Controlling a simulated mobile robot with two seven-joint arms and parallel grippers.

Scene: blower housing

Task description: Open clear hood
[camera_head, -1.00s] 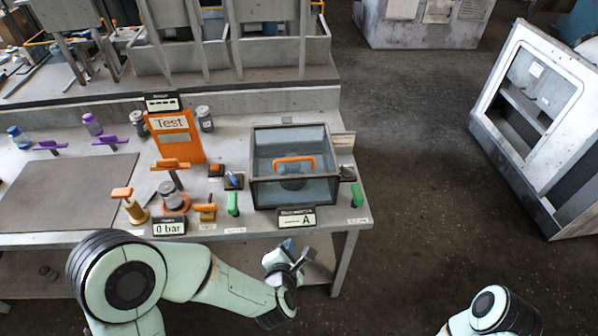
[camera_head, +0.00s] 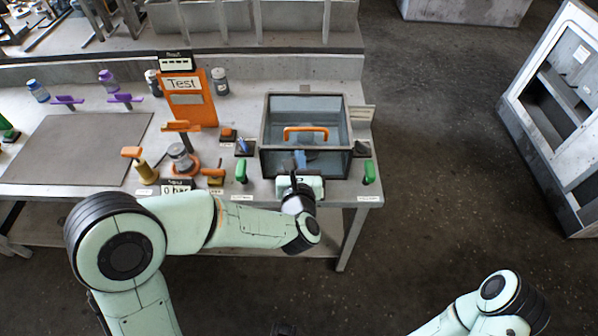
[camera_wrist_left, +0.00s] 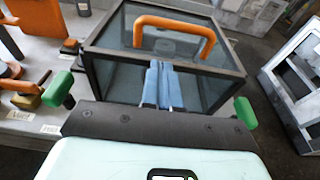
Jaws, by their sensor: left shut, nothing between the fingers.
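The clear hood (camera_head: 348,115) is a see-through box with a dark frame at the right end of the bench. An orange U-shaped handle (camera_head: 306,130) stands on its top, which looks closed. In the left wrist view the handle (camera_wrist_left: 175,24) arches just beyond my fingertips. My left gripper (camera_head: 300,158) is at the hood's near side, short of the handle. Its blue fingers (camera_wrist_left: 158,85) are together and empty, overlapping the hood's near top edge in view. Whether they touch the hood I cannot tell. My right arm shows at the lower right, but its gripper is not visible.
Green levers (camera_head: 241,172) and (camera_head: 369,172) stand at either side of the hood's front. An orange Test board (camera_head: 188,98), a yellow-brass part (camera_head: 146,170) and small switches stand to the left. A grey mat (camera_head: 75,150) lies farther left.

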